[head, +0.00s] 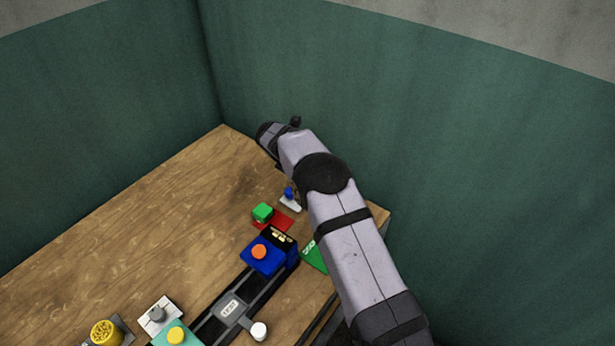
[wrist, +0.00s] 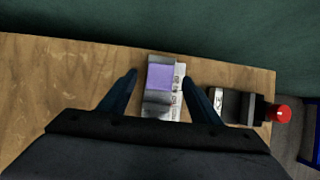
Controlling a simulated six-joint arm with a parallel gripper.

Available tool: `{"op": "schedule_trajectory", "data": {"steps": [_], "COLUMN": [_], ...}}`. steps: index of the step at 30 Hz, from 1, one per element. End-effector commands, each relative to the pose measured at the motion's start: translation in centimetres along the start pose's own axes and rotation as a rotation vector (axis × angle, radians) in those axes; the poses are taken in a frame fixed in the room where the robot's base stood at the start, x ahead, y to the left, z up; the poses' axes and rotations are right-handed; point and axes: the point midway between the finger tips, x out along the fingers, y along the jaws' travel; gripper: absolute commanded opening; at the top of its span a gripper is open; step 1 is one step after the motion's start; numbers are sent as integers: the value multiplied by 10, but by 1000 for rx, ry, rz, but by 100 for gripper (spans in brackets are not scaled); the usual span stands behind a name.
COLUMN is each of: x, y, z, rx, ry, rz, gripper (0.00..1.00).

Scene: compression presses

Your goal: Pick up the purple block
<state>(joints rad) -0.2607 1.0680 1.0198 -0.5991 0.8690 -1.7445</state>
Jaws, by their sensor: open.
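The purple block (wrist: 160,77) shows in the wrist view, sitting in or on a grey metal holder (wrist: 158,108) with markings along its right side. My gripper (wrist: 160,76) is open, with one dark finger on each side of the block and holder. A gap shows between each finger and the block, and nothing is held. How far the fingertips are above the block I cannot tell. In the head view my arm reaches to the far corner of the table and hides the purple block and the gripper's fingers.
A grey and black device (wrist: 236,106) with a red knob (wrist: 278,113) stands right of the holder, near the right finger. Green walls (head: 480,150) stand close behind.

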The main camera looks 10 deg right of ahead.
Motion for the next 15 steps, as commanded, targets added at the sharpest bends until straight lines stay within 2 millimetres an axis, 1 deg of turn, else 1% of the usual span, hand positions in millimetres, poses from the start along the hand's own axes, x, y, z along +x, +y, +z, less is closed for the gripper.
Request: {"op": "schedule_trajectory", "data": {"steps": [3,6,15], "x": [12,18,21], "y": [-1,-1,0], "z": [0,1,0], "rx": [0,1,1], "ry": [1,0,0], "rz": [-3,-1,0], "gripper": [58,58,58]}}
